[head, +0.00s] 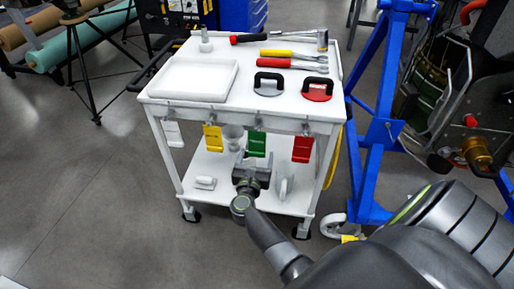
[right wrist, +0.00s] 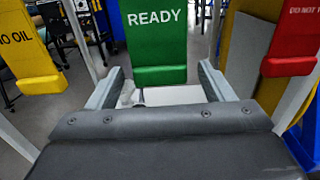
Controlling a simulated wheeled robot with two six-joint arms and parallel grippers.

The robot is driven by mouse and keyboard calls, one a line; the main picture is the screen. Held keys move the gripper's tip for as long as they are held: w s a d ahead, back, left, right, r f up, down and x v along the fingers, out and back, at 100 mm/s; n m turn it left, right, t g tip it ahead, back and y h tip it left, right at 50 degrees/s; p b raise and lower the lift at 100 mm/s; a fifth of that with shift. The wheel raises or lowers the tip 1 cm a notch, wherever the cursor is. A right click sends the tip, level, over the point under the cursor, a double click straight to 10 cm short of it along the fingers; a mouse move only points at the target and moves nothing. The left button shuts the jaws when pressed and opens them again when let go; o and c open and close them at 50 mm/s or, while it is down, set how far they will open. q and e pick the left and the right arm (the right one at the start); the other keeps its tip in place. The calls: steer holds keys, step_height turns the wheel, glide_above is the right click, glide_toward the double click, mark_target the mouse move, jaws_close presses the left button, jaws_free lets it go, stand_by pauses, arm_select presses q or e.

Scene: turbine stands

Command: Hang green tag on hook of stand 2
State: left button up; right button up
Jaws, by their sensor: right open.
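The green tag (head: 256,143) hangs from the front rail of a white cart, between a yellow tag and a red tag. In the right wrist view the green tag (right wrist: 155,40) reads "READY" and hangs ahead of the gripper. My right gripper (head: 252,163) is open and empty just below and in front of the green tag. In the right wrist view the two fingers of the right gripper (right wrist: 162,82) stand to either side of the tag's lower end, apart from it. My left gripper is out of view. I cannot tell which stand is stand 2.
The white cart (head: 225,111) carries a white tray (head: 193,79), tools and two handled discs on top. A yellow tag (head: 213,139), red tag (head: 302,149) and white tag (head: 173,133) hang alongside. A blue stand (head: 378,135) is right of the cart. Floor at left is clear.

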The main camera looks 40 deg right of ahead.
steer(key=shift+w+d, duration=0.2)
stand_by(0.9)
steer(key=c, duration=1.4)
steer(key=shift+c, duration=0.2)
steer(key=shift+v, duration=0.8)
steer(key=shift+b+v, duration=0.3)
steer(key=shift+v, duration=0.85)
